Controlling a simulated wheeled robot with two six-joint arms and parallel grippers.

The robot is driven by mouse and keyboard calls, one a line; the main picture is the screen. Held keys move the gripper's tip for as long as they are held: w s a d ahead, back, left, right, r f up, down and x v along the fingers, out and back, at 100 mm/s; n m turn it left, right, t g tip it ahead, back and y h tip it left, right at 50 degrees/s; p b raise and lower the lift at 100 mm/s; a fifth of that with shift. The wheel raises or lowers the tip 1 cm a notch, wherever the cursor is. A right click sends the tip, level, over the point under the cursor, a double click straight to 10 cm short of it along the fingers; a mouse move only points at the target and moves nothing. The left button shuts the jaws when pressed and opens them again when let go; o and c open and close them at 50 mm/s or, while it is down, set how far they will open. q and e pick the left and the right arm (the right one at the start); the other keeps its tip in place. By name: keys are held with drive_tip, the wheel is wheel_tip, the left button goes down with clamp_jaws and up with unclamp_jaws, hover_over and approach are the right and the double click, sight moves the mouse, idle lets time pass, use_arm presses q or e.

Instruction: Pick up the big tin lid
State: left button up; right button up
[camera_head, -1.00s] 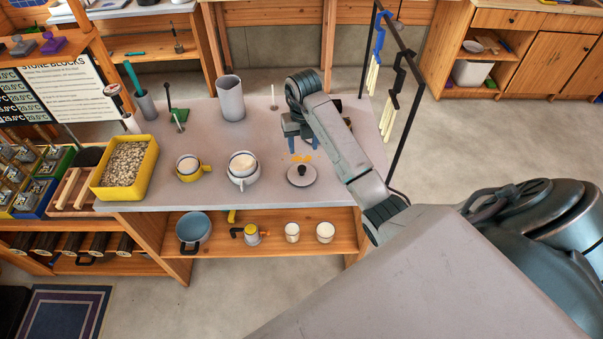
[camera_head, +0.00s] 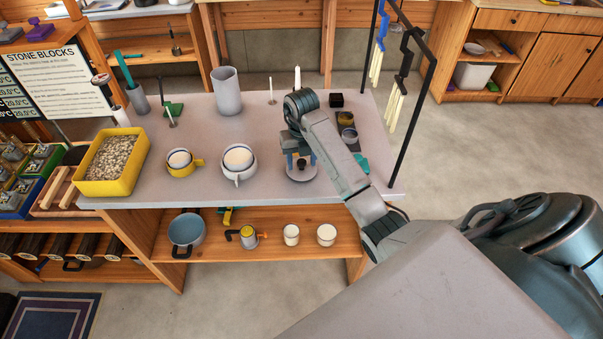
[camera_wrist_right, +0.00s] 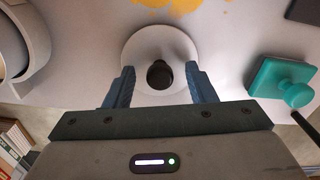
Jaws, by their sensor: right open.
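The big tin lid (camera_head: 301,175) is a pale round disc with a dark knob (camera_head: 301,163), lying flat on the grey table near its front edge. It also shows in the right wrist view (camera_wrist_right: 160,43), with its knob (camera_wrist_right: 159,75) between the fingers. My right gripper (camera_head: 300,158) is above the lid. In the right wrist view my right gripper (camera_wrist_right: 160,85) is open, with blue-grey fingers on the left and right of the knob and a gap on each side. My left gripper is not in view.
A yellow tray of pebbles (camera_head: 108,189) is further left. A black rack (camera_head: 408,150) stands at the table's right edge.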

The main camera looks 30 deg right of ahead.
drive_tip(key=shift+c, duration=0.7)
drive_tip(key=c, duration=0.9)
drive_tip(key=shift+d+r, duration=0.1)
